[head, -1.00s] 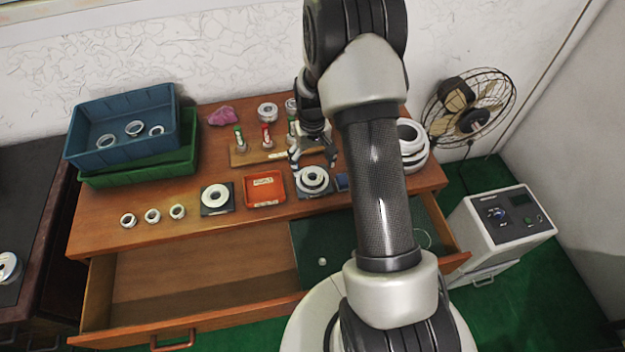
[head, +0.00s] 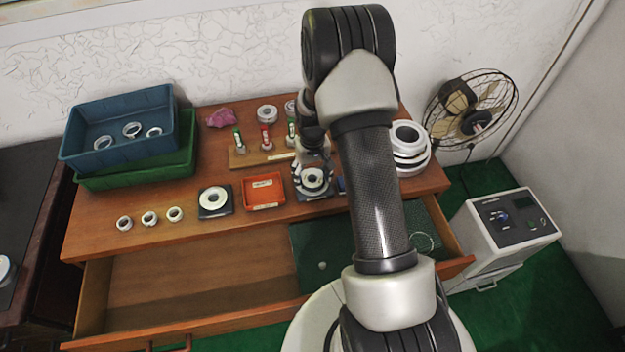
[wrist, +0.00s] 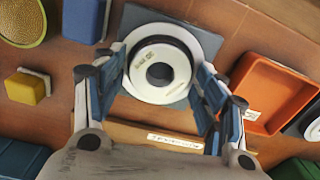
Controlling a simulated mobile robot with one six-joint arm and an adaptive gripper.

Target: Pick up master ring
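A white ring with lettering on its face and a dark band around its hub (wrist: 178,88) sits on a dark square pad (wrist: 202,41); I take it for the master ring. In the head view the ring (head: 313,178) lies at the table's front, right of the orange tray. My gripper (wrist: 160,66) is open, with one finger on each side of the ring in the wrist view. It also shows over the ring in the head view (head: 313,172). Whether the fingers touch the ring I cannot tell.
The orange tray (head: 264,205) stands close to the left, then another ring on a pad (head: 214,199) and small rings (head: 149,218). A wooden rack with coloured-label pieces (head: 245,160) is just behind. An open drawer (head: 200,270) lies in front.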

